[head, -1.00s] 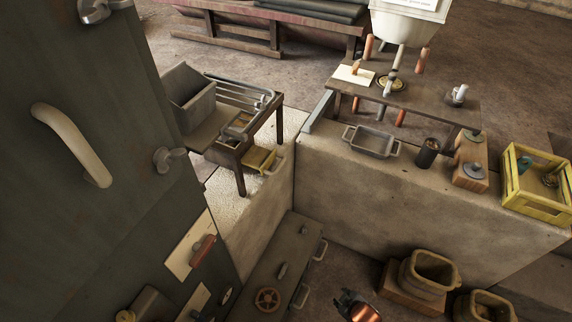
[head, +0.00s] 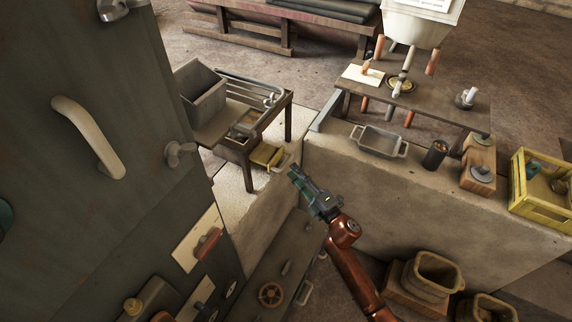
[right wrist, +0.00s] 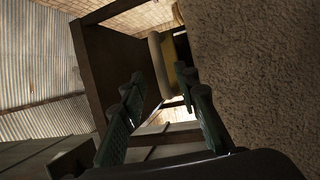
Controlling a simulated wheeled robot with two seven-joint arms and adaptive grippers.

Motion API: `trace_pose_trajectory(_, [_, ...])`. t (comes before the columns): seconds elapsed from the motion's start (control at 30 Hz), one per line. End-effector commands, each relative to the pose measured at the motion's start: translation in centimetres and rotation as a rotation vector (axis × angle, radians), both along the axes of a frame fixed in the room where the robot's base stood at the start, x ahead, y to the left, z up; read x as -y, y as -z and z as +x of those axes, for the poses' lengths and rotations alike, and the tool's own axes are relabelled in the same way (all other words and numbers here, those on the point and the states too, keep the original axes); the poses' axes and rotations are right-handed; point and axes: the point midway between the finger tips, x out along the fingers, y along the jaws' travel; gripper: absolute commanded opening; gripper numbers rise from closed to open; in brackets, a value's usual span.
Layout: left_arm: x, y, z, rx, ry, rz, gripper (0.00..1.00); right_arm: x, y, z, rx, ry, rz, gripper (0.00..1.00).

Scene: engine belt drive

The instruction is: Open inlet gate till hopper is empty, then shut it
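A white hopper (head: 422,22) stands at the back right above a dark bench, with several orange and pale handles below it. A grey open-topped bin (head: 200,92) sits on the dark table at left. I cannot tell which part is the inlet gate. Under that table is a yellow box (head: 266,155) with a pale handle (head: 284,161). My right gripper (head: 296,174) is just right of this handle in the head view. In the right wrist view its fingers (right wrist: 162,85) are apart and empty, with a pale bar (right wrist: 158,65) beyond them. My left gripper is not seen.
A dark door-like panel (head: 110,190) with a pale handle fills the left. A concrete ledge (head: 420,205) runs across the right, holding a grey tray (head: 378,141), a dark cup (head: 434,155) and a yellow crate (head: 545,205). A rough wall stands close at right in the wrist view.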

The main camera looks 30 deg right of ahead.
Motion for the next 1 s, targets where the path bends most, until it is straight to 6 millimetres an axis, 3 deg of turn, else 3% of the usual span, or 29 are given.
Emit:
trace_pose_trajectory(0.1, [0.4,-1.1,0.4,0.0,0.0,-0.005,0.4,-0.3,-0.1,2.1,0.0,-0.001,0.0,0.29])
trace_pose_trajectory(0.33, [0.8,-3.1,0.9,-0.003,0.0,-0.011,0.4,-0.5,-0.7,4.6,-0.001,0.0,0.003,0.29])
trace_pose_trajectory(0.7, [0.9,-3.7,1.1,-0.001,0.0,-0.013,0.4,-0.6,-0.9,5.0,-0.002,0.002,0.003,0.28])
trace_pose_trajectory(1.0, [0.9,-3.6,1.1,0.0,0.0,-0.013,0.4,-0.6,-0.9,5.0,-0.002,0.002,0.004,0.07])
